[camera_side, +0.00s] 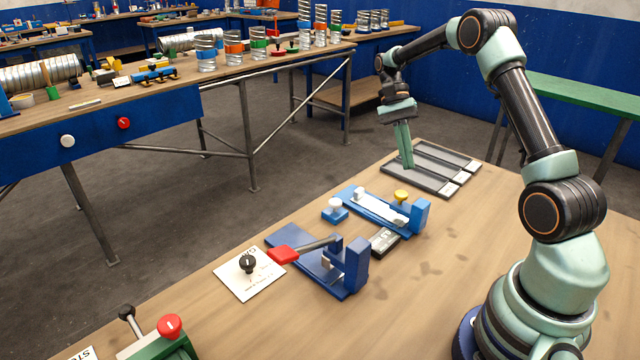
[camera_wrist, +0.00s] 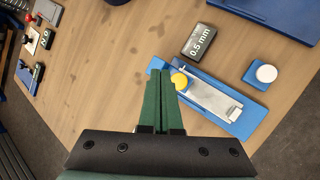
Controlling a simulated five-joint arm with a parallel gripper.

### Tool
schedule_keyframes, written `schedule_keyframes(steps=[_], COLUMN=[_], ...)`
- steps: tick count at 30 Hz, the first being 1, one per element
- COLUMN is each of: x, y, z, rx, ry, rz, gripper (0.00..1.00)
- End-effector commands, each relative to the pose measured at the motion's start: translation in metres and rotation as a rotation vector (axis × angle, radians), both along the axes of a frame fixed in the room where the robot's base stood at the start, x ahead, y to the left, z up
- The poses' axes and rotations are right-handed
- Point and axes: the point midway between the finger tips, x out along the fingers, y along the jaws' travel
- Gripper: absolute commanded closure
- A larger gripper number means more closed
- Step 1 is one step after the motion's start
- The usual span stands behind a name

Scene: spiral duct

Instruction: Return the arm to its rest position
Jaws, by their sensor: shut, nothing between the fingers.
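My gripper (camera_side: 405,146) is shut and empty, with its two green fingers together, pointing down. In the side view it is in front of or over the grey slotted tray (camera_side: 430,182); I cannot tell how far above it. In the wrist view my gripper (camera_wrist: 161,88) shows its fingers closed, with their tips near the yellow knob (camera_wrist: 179,80) of a blue fixture. My arm reaches out from its base at the lower right, bent high at the elbow.
On the bench stand a blue fixture with a metal strip (camera_side: 378,207), a blue block with a white knob (camera_side: 335,211), a red-handled lever fixture (camera_side: 320,262), a dark 0.5 mm block (camera_side: 384,240) and a black-knob card (camera_side: 248,270). The bench's right middle is clear.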

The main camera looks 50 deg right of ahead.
Motion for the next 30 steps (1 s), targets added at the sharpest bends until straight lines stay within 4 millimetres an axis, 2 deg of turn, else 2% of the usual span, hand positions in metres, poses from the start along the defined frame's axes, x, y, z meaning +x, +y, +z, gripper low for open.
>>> schedule_keyframes(steps=[19,23,30], x=[0.002,0.004,0.004], y=[0.003,0.017,0.06], z=[0.004,0.021,0.061], rx=[-0.004,-0.017,-0.051], ry=[-0.021,-0.102,-0.345], rz=[0.018,0.091,0.33], gripper=[1.0,1.0,1.0])
